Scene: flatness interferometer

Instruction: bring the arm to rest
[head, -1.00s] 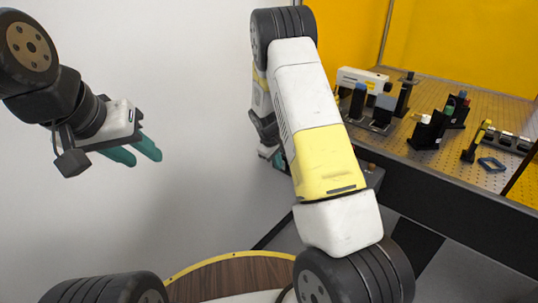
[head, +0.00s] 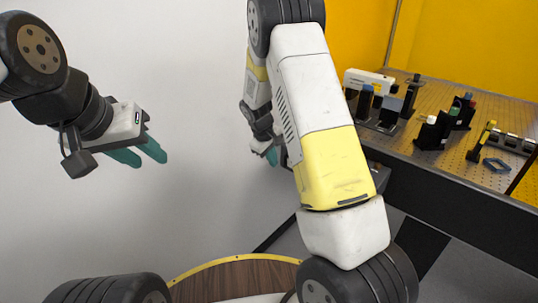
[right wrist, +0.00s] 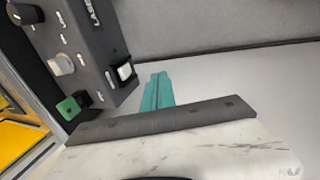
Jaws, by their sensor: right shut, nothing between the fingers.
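My left gripper (head: 152,158) hangs at the left of the head view in front of the bare pale wall, its two teal fingers apart and empty. My right arm rises through the middle of the head view. Its gripper (head: 271,156) is mostly hidden behind my own arm links, with only a bit of teal finger showing. In the right wrist view the right gripper's teal fingers (right wrist: 157,92) lie together with nothing between them. They are beside a dark control box in that picture, and I cannot tell the gap between them.
The dark control box (right wrist: 92,50) has knobs, a switch and a green button.

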